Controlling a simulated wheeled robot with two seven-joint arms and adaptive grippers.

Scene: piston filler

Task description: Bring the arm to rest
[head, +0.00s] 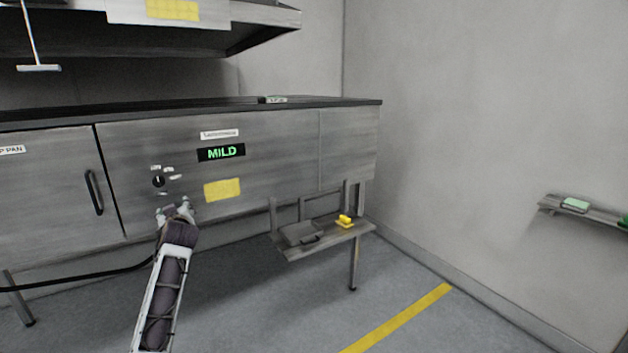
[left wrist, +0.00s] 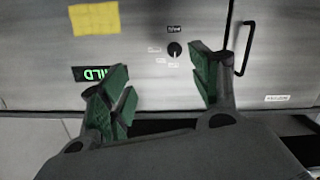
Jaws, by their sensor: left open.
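My left gripper (head: 174,212) is raised in front of the steel cabinet front (head: 275,150), just below a small black knob (head: 158,181). In the left wrist view, my left gripper (left wrist: 165,95) has its green-padded fingers spread wide with nothing between them. The knob (left wrist: 174,49) shows beyond the gap between the fingers, apart from them. A display (head: 221,152) on the cabinet reads "MILD" in green; one finger partly covers it in the left wrist view (left wrist: 98,73). My right gripper is in neither view.
A low shelf (head: 345,236) at the cabinet's right holds a grey flat item (head: 300,233) and a yellow piece (head: 345,221). A hood (head: 260,30) overhangs the counter. A wall shelf (head: 603,214) is at right. The floor with the yellow stripe (head: 400,318) is clear.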

